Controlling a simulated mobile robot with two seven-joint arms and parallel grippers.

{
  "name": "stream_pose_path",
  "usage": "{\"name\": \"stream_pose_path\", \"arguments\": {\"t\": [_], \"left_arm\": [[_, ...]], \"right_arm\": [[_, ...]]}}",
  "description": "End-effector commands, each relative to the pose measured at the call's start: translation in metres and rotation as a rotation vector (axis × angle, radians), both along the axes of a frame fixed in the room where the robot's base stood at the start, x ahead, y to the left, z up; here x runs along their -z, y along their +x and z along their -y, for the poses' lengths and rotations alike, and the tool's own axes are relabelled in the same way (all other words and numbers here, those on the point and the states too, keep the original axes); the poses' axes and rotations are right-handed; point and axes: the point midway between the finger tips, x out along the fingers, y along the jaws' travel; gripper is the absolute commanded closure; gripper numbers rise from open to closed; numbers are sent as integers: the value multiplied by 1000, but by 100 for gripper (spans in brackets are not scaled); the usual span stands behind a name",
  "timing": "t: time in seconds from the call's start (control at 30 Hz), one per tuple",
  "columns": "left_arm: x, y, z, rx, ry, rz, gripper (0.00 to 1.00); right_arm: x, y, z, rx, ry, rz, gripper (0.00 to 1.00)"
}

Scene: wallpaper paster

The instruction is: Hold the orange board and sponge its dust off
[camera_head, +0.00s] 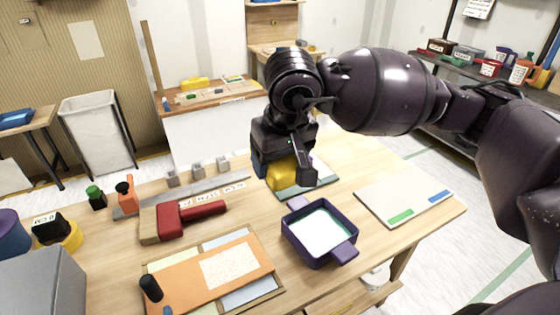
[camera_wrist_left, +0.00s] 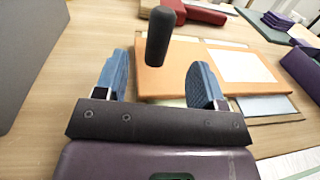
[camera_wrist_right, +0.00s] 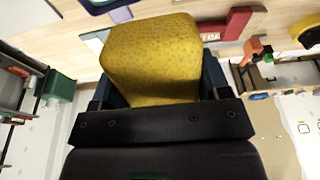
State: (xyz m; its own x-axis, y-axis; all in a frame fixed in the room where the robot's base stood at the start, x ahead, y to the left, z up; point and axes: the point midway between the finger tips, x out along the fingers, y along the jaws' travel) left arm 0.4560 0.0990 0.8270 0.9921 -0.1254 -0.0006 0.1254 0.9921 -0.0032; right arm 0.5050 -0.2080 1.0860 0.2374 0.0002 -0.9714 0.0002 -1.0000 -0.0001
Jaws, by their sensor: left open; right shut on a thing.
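The orange board (camera_head: 185,285) lies on the table at the front, with a pale dusty patch (camera_head: 228,265) and a black upright knob (camera_head: 151,288) near its left end. In the left wrist view, my left gripper (camera_wrist_left: 160,75) is open; the knob (camera_wrist_left: 160,38) shows beyond and between its blue fingers, not gripped. The board (camera_wrist_left: 205,72) lies past the fingers. My right gripper (camera_head: 283,166) is shut on the yellow sponge (camera_head: 282,181) over a dark mat (camera_head: 318,177) at the back. The sponge (camera_wrist_right: 152,60) fills much of the right wrist view.
A purple two-handled tray (camera_head: 320,232) with a pale inside stands right of the board. A red-handled tool (camera_head: 170,218) lies behind the board. A white board (camera_head: 405,195) lies at the right. A grey box (camera_head: 42,282) stands at the front left.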

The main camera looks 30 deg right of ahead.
Motion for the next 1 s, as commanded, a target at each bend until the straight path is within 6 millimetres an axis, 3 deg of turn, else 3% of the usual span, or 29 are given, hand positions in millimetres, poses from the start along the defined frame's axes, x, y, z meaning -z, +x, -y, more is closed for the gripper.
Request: {"name": "stream_pose_path", "arguments": {"t": [0.2,0.6,1.0], "left_arm": [[-3,28,4,0,0,4,37],[-2,75,10,1,2,2,37],[0,98,12,1,3,0,37]], "right_arm": [[-14,-2,0,0,0,15,49],[-23,-3,0,0,0,25,49],[-25,-3,0,0,0,26,49]]}}
